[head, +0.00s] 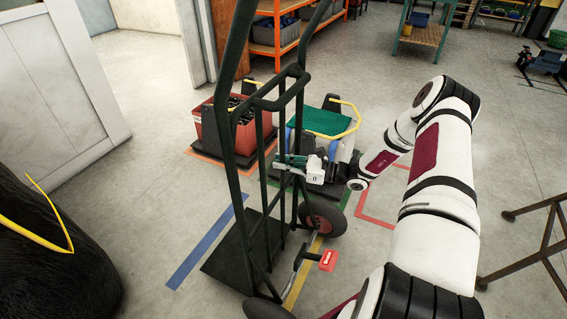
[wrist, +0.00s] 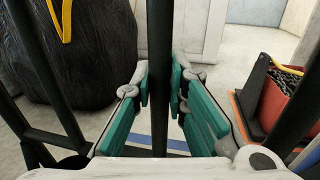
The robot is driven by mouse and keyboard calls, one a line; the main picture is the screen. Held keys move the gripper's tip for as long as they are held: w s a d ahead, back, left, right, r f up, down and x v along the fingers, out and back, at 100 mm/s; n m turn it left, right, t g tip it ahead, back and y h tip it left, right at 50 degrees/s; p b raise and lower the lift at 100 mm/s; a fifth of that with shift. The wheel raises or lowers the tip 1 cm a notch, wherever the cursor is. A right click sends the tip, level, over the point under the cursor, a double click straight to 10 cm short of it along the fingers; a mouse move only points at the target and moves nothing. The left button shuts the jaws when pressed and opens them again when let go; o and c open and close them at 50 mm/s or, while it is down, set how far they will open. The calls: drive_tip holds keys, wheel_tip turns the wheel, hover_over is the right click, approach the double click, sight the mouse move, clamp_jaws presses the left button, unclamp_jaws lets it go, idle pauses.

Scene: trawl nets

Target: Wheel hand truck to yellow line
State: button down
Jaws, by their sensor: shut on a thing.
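The dark green hand truck (head: 228,110) stands in the middle of the head view, with its toe plate (head: 228,262) low over the floor. Its right wheel (head: 322,218) shows; another wheel is cut off at the bottom edge. My gripper (head: 285,164) is shut on an upright bar of the truck; in the wrist view the bar (wrist: 160,45) stands between the green finger pads. The yellow line (head: 293,290) runs along the floor beneath the truck's wheel side, partly hidden by the truck and a red pedal (head: 328,260).
A blue line (head: 205,245) lies left of the toe plate. A red crate (head: 222,132) and a green-topped load (head: 322,122) stand behind the truck. A black bag (head: 50,260) is at left, a brown metal frame (head: 545,235) at right.

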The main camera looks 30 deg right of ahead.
drive_tip(key=c, duration=1.5)
unclamp_jaws()
drive_tip(key=v, duration=1.2)
